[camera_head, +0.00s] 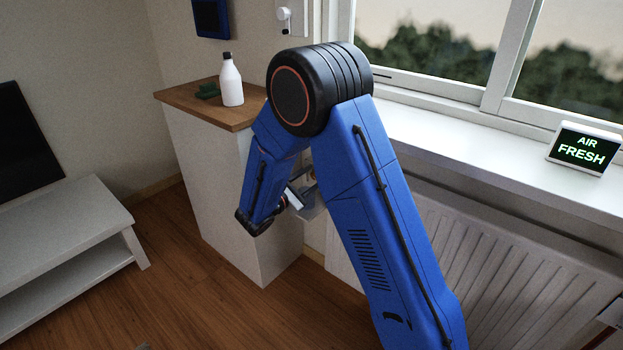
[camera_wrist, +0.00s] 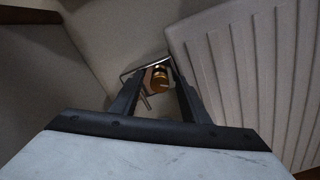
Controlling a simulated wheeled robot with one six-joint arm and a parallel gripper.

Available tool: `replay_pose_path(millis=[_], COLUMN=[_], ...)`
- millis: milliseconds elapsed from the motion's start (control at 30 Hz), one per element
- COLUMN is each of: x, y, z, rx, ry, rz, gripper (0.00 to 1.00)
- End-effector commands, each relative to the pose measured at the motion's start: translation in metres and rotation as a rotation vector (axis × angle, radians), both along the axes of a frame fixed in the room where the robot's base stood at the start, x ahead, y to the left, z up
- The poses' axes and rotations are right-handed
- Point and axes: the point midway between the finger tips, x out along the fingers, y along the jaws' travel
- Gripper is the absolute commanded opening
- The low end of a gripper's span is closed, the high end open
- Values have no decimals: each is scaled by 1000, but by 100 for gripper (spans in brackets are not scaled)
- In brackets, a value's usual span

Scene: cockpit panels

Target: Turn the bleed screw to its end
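The bleed screw, a small brass-coloured round part (camera_wrist: 160,80), shows in the wrist view between the far ends of my gripper's fingers. A pale bracket or plate (camera_wrist: 131,73) lies around or behind it, close to the radiator's edge. My gripper (camera_wrist: 157,85) has its two dark fingers apart, one on each side of the brass part. I cannot tell whether the fingertips touch it. In the head view my arm hides most of this spot, and only a pale piece (camera_head: 302,190) shows beside my wrist.
The white radiator (camera_head: 510,270) stands under the window sill (camera_head: 450,145), to the right. A cabinet with a wooden top (camera_head: 185,101) holds a white bottle (camera_head: 231,82). A sign reading AIR FRESH (camera_head: 584,149) stands on the sill. A low white bench (camera_head: 70,225) is at left; floor between is clear.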

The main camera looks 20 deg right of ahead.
Motion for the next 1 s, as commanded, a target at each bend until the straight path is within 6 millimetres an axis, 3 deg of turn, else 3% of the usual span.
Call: replay_pose_path(millis=[267, 1000], x=[-8, -87], y=[12, 120], z=[0, 0], rx=[0, 1], ry=[0, 0], rz=[2, 3], gripper=[42, 42])
